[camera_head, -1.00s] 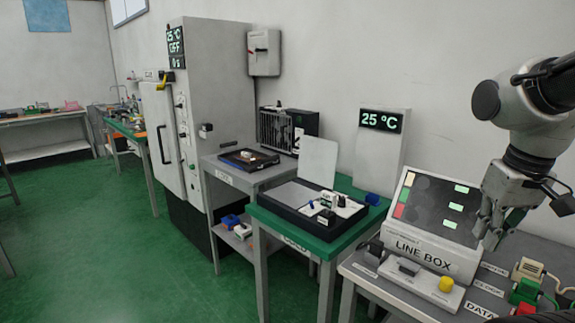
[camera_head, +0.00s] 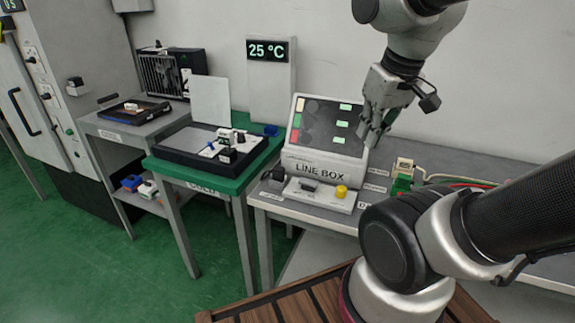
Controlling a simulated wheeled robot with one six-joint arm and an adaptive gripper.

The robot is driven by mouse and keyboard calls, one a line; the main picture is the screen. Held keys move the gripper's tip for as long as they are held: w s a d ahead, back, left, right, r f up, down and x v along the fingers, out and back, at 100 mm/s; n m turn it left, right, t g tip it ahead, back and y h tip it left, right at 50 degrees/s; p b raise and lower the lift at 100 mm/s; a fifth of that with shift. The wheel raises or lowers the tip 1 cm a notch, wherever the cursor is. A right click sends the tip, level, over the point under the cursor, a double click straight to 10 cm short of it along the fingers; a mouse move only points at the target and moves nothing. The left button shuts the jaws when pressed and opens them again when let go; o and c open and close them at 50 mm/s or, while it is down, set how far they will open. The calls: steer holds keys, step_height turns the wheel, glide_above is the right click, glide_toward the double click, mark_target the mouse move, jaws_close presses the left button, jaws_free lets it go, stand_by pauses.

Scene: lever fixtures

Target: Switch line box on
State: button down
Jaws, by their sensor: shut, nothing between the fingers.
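The line box (camera_head: 318,167) is a white console with a sloped dark panel on the grey table at centre right. Its panel shows yellow, green and red patches at the left and several lit green labels. On its low front base sit a dark grey switch or lever piece (camera_head: 308,187) and a yellow knob (camera_head: 341,191). A black piece (camera_head: 278,174) is at its left end. My gripper (camera_head: 369,140) is shut and empty, pointing down by the panel's right edge. I cannot tell whether it touches the box.
A green-topped table (camera_head: 216,186) with a black tray stands to the left, under a 25 °C display (camera_head: 268,51). Green and cream connectors (camera_head: 402,176) with cables lie right of the box. My own arm covers the front right.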

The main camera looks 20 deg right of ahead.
steer(key=w+a+f+n+g, duration=0.1)
steer(key=w+f+n+g, duration=0.15)
steer(key=w, duration=0.25)
steer(key=n, duration=2.1)
glide_above(309, 183)
steer(key=a, duration=0.2)
step_height(309, 183, down, 6)
steer(key=n, duration=0.1)
steer(key=n+g, duration=0.1)
steer(key=n, duration=0.1)
steer(key=shift+w+d, duration=0.1)
steer(key=shift+w, duration=0.2)
steer(key=shift+f, duration=0.1)
step_height(309, 183, down, 12)
steer(key=shift+f, duration=0.9)
